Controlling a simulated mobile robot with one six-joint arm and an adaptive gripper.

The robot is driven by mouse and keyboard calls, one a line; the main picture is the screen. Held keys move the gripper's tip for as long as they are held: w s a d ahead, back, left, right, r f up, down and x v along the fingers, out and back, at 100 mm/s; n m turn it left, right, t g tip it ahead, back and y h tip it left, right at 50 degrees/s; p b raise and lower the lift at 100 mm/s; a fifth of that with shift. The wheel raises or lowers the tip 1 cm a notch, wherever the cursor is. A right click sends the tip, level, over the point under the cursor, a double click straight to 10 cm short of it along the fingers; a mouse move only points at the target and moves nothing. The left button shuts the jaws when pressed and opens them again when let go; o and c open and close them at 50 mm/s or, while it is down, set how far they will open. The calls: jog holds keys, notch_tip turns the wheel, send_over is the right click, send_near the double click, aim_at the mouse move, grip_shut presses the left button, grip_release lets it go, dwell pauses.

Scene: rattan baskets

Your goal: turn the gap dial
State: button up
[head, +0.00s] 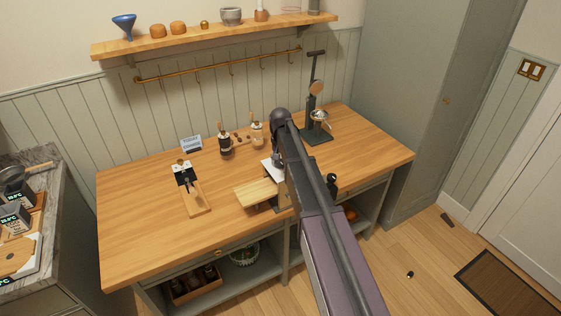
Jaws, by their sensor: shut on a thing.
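A small device with a pale wooden tray (262,191) and a grey-white body (272,168) stands near the middle of the wooden workbench (140,232). My arm crosses in front of it and covers its right part. A black knob (332,181) shows just right of my arm; I cannot tell whether it belongs to this device. I cannot make out the gap dial. My gripper is hidden behind my arm, so its fingers and anything between them do not show.
A wooden board with a black-and-white fixture (188,180) lies left on the bench. Two bottles (225,143) (257,135) and a small sign (191,143) stand at the back. A dark upright press (314,115) stands at the back right. The bench's front left is clear.

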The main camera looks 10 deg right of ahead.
jog(key=o, duration=1.1)
jog(key=shift+o, duration=0.2)
jog(key=shift+n, duration=0.6)
